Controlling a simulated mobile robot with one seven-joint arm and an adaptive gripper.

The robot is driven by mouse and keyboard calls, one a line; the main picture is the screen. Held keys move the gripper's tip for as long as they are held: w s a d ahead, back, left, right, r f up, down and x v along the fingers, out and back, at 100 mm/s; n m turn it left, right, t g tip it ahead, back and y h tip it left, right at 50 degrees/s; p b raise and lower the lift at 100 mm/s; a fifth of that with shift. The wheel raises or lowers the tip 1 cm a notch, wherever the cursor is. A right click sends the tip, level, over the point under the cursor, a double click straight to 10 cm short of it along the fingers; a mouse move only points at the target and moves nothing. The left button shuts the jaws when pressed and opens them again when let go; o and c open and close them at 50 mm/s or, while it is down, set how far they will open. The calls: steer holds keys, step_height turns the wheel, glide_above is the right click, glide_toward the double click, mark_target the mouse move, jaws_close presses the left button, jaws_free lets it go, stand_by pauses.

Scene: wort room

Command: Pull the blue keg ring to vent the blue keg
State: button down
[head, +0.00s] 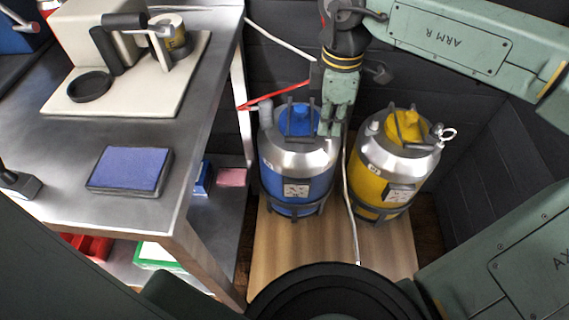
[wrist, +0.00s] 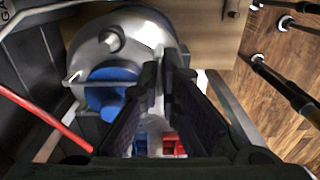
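The blue keg (head: 296,178) stands upright on a wooden board, with a silver top and a blue cap (head: 300,120). In the wrist view its silver top (wrist: 130,30) and blue cap (wrist: 107,92) lie to the left of the fingers. My gripper (wrist: 163,75) points down at the right side of the keg top, its dark fingertips close together with a narrow pale strip between them. In the head view, my gripper hides that side of the keg. I cannot make out the blue keg ring, nor whether the fingers hold it.
A yellow keg (head: 385,178) with a pale ring (head: 448,134) stands close on the right. A metal bench (head: 60,140) stands at the left; dark walls close in behind.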

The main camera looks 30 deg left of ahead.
steer(key=shift+r, duration=0.25)
steer(key=shift+f, duration=0.1)
stand_by(0.3)
steer(key=shift+f+b, duration=0.5)
steer(key=shift+b, duration=0.3)
steer(key=c, duration=2.3)
jaws_free()
steer(key=o, duration=1.5)
